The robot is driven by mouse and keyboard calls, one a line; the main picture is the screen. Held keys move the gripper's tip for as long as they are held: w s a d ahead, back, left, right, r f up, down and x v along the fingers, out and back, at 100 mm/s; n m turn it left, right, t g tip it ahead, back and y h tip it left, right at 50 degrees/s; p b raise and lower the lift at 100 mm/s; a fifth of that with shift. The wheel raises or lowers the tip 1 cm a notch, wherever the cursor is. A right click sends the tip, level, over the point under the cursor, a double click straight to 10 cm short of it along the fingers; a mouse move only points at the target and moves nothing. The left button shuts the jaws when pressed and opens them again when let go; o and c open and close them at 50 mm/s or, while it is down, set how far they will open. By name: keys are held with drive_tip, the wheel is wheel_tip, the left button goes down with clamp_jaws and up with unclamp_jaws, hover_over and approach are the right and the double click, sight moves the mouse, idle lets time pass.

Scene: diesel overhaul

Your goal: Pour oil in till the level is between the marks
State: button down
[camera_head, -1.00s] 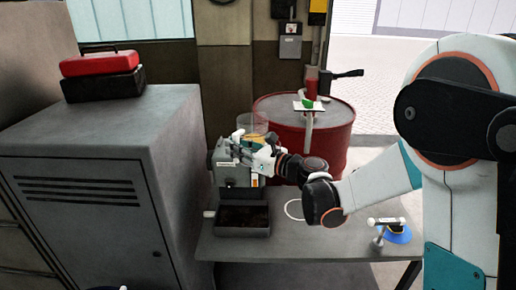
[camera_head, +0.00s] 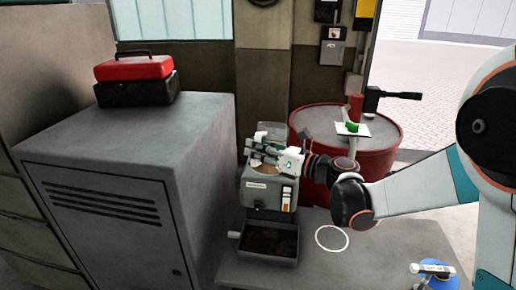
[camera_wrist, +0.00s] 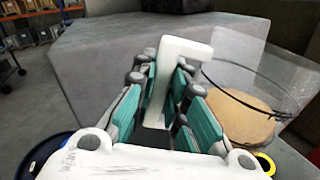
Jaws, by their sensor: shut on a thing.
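My gripper (camera_head: 262,156) is shut on the white handle (camera_wrist: 172,85) of a clear jug (camera_head: 271,130), over the top of the small grey engine unit (camera_head: 257,194). In the wrist view the jug (camera_wrist: 268,75) is at the right, with amber oil (camera_wrist: 240,118) inside. In the head view my gripper hides part of the jug, and amber shows just below the fingers. I cannot tell whether oil is flowing. A narrow gauge strip (camera_head: 286,198), white and orange, is on the unit's front right. Its marks are too small to read.
A dark drip tray (camera_head: 268,258) stands below the unit on the grey bench (camera_head: 315,272). A red drum (camera_head: 385,150) is behind to the right. A grey cabinet (camera_head: 110,165) with a red toolbox (camera_head: 133,68) is at the left. A white ring (camera_head: 332,238) lies on the bench.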

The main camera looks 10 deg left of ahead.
drive_tip(key=shift+s+r, duration=0.1)
drive_tip(key=shift+s, duration=0.05)
idle(0.6)
drive_tip(key=shift+r, duration=0.1)
drive_tip(key=shift+r+m+p, duration=0.35)
drive_tip(key=shift+r+m, duration=0.15)
drive_tip(key=shift+r, duration=0.25)
drive_tip(key=shift+r+m, duration=0.35)
drive_tip(key=shift+m, duration=0.25)
drive_tip(key=shift+d, duration=0.1)
